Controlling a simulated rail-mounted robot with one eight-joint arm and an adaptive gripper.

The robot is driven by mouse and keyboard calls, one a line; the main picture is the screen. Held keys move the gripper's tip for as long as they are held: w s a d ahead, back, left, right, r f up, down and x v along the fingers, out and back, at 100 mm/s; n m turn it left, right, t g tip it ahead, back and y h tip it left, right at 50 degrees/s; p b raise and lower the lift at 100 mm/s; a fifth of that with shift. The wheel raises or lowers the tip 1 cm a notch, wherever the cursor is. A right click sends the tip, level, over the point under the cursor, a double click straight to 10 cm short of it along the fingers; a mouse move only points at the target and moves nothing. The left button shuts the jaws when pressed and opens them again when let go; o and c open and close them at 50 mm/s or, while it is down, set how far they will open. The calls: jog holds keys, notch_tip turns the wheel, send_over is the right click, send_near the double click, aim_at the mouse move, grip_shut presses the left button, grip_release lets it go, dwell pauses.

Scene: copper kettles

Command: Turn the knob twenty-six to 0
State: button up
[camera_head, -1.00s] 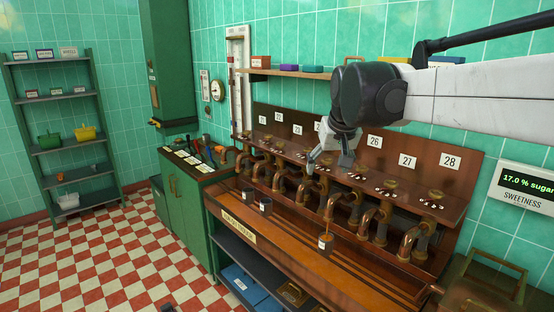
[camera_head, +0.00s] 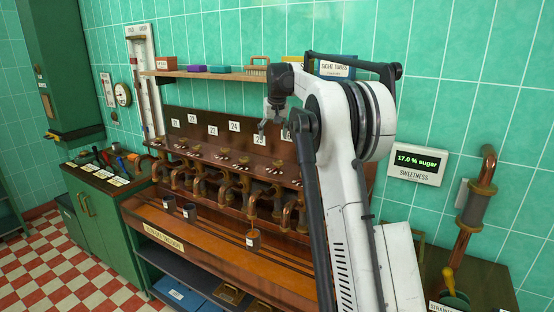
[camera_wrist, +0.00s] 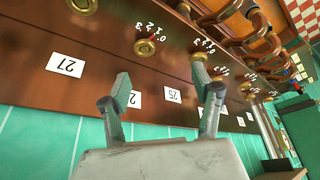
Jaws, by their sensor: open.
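Knob twenty-six, a small round brass knob (camera_wrist: 144,47), sits on the brown wooden panel in the wrist view. Digits from 0 to 3 are printed beside it; its setting is too small to read. The number plate in line with it (camera_wrist: 134,99) is partly covered by a finger. My gripper (camera_wrist: 161,78) is open and empty, its two fingers apart in front of the panel. The knob shows in the gap between them, beyond the tips, and no contact is visible. In the head view my gripper (camera_head: 270,129) hangs in front of the number plates.
Plate 27 (camera_wrist: 67,65) and plate 25 (camera_wrist: 173,95) flank it. Copper pipes (camera_head: 210,187) line the bench below, with several small cups including one (camera_head: 253,240) at the front. A shelf (camera_head: 205,74) with boxes runs above. A display (camera_head: 417,163) reads 17.0 % sugar.

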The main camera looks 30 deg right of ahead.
aim_at(278, 161)
jog(key=w+d+f, duration=0.2)
jog(key=f, duration=0.3)
jog(key=w+d+f+p, duration=0.1)
jog(key=w+d+f, duration=0.1)
jog(key=f, duration=0.3)
jog(key=w+d+f+p, duration=0.1)
jog(key=w+d+f, duration=0.2)
jog(key=f, duration=0.2)
jog(key=shift+f, duration=0.25)
jog(key=c, duration=1.2)
jog(key=shift+o, duration=0.2)
